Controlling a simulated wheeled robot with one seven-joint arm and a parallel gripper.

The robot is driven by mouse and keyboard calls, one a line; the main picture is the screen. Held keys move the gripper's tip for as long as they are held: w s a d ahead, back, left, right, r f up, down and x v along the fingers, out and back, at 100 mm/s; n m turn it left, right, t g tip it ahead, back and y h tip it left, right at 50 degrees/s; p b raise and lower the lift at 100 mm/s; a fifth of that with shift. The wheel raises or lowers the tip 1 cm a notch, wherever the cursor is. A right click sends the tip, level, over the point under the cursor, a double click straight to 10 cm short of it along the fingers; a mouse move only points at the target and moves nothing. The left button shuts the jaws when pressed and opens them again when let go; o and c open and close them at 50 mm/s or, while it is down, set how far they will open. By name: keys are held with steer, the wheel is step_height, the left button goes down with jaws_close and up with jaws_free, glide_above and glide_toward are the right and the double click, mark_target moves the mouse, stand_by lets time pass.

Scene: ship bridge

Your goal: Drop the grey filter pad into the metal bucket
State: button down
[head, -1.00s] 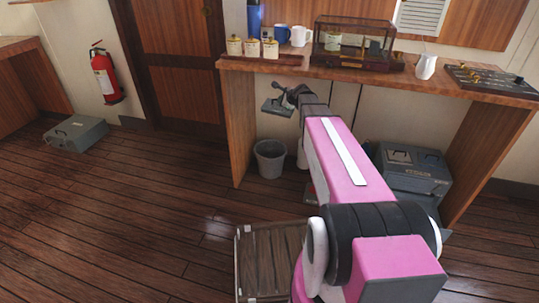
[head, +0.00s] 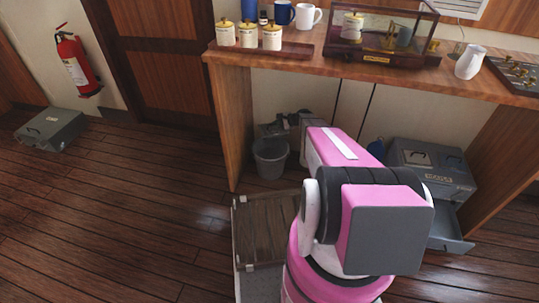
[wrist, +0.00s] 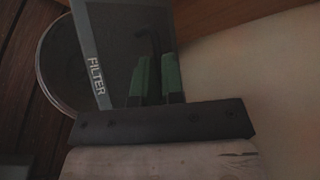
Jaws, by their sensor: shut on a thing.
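The grey filter pad, a flat dark panel (wrist: 118,40) with a pale edge strip reading "FILTER", is in my gripper (wrist: 158,78). The green fingers are shut on it in the wrist view. In the head view my gripper (head: 286,124) is under the bench, close above the metal bucket; the pad is hard to make out there. The grey metal bucket (head: 270,158) stands upright on the floor beside the bench's left leg. In the wrist view its round rim (wrist: 41,72) shows behind and left of the pad, which hides part of the opening.
The wooden bench top (head: 340,67) overhangs my gripper, with its left side panel (head: 230,120) beside the bucket. A grey case (head: 432,165) stands under the bench at right.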

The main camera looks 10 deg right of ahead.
mark_target(277, 132)
steer(key=shift+f, duration=3.05)
steer(key=c, duration=1.1)
jaws_free()
steer(key=shift+c, duration=0.2)
steer(key=v, duration=1.1)
steer(key=shift+w, duration=0.1)
